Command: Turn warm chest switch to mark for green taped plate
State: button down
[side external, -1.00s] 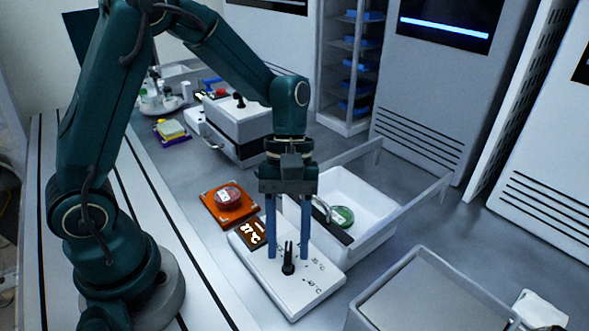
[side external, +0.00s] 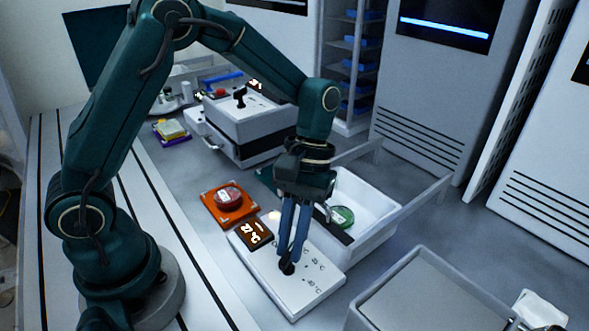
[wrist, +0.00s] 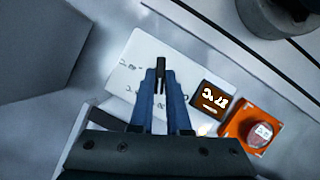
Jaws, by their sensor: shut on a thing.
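The warm chest's white control panel (side external: 318,288) has a black switch (side external: 288,267) and a brown display (side external: 255,233) that appears to read 27 °C. Printed temperature marks sit around the switch, including 40 °C (side external: 313,283). My gripper (side external: 291,258) is shut on the switch, its blue fingers on either side of it; the switch also shows in the wrist view (wrist: 160,72). The fingers hide part of the dial. A green-marked dish (side external: 342,216) lies in the white open chest drawer (side external: 372,205) behind the panel. I cannot tell which mark the switch points at.
A red dish (side external: 228,195) sits on an orange plate (side external: 215,212) left of the panel. A second white chest (side external: 240,125) with its own switch stands behind. A grey tray (side external: 425,295) is at the front right.

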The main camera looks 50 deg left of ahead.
jog(key=c, duration=0.9)
grip_release()
jog(key=shift+r, duration=0.1)
jog(key=shift+v, duration=2.5)
jog(key=shift+r, duration=0.1)
jog(key=shift+s+a+r+m+t+y, duration=0.35)
jog(key=shift+s+a+r+m+t, duration=0.6)
jog(key=shift+s+t, duration=0.6)
jog(key=shift+s+a+r+m+t+y, duration=0.3)
jog(key=shift+s+a+r+m+t, duration=0.4)
jog(key=shift+s+a+r+t, duration=0.7)
jog(key=shift+s+a+r+m+t+y, duration=0.4)
jog(key=shift+s+r+m+t, duration=0.35)
jog(key=shift+s+t, duration=0.85)
